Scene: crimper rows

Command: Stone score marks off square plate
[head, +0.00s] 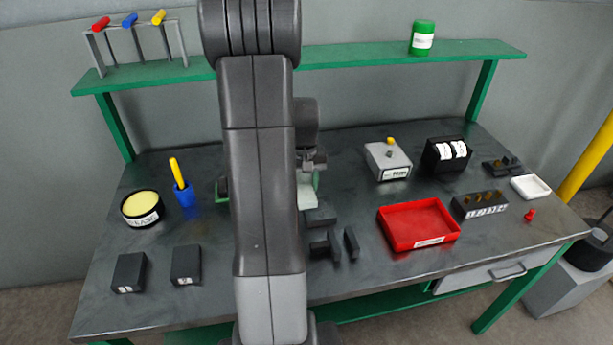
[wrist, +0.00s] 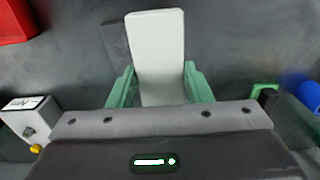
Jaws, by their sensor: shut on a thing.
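My gripper (wrist: 158,88) has green fingers and is shut on a pale, whitish stone (wrist: 157,40). The stone is a long flat block and sticks out past the fingertips. It also shows in the head view (head: 308,199), just right of my arm, which hides part of the gripper. A dark grey flat plate (head: 321,217) lies on the bench close by the stone's end. In the wrist view its dark edge (wrist: 113,42) shows beside and partly beneath the stone. I cannot tell whether they touch. No score marks can be made out on the plate.
Dark blocks (head: 352,243) lie just in front of the plate. A red tray (head: 418,222) and grey box (head: 388,160) stand to the right. A blue cup (head: 185,194) and yellow-topped tin (head: 142,207) stand left. Bench between the dark blocks and front edge is clear.

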